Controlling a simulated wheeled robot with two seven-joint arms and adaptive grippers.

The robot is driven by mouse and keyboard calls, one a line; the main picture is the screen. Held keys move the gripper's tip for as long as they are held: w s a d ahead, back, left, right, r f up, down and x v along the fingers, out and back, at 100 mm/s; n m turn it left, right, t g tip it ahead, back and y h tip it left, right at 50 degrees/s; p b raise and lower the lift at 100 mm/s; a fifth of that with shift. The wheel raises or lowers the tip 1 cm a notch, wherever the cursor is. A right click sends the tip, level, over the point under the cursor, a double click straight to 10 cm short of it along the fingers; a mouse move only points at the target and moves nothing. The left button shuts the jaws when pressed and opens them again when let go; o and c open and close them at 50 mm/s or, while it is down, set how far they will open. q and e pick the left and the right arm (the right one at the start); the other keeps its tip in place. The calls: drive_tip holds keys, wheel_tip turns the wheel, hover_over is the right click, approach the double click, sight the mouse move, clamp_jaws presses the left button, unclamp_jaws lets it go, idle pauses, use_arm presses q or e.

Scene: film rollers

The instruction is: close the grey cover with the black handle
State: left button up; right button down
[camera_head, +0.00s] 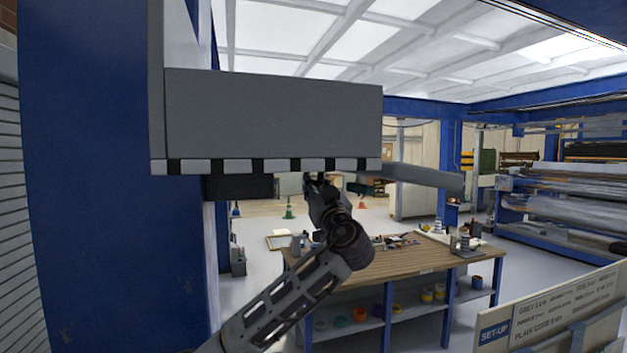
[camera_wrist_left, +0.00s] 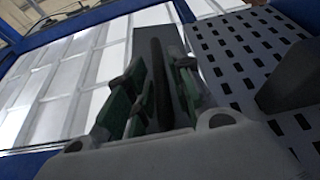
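The grey cover (camera_head: 270,115) is a large box-like shape at the upper left of the head view, with a slotted light-and-dark lower edge. Its slotted grey surface (camera_wrist_left: 235,55) appears to fill the upper right of the left wrist view. My left gripper (camera_head: 318,182) is just under that lower edge, partly hidden by its own wrist. In the left wrist view, the green-padded fingers of my left gripper (camera_wrist_left: 160,90) stand apart. A black bar (camera_wrist_left: 157,75), apparently the handle, lies between them; firm contact is not visible. My right gripper is out of view.
A blue column (camera_head: 100,180) stands at the left. A grey bar (camera_head: 415,177) juts out right of the cover. A wooden workbench (camera_head: 400,262) stands beyond my arm, and a sign board (camera_head: 550,312) is at the lower right. Open floor lies left of the bench.

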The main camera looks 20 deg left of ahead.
use_arm(q)
drive_tip(key=shift+w+a+r, duration=0.3)
drive_tip(key=shift+w+a, duration=0.05)
drive_tip(key=shift+w, duration=0.2)
clamp_jaws()
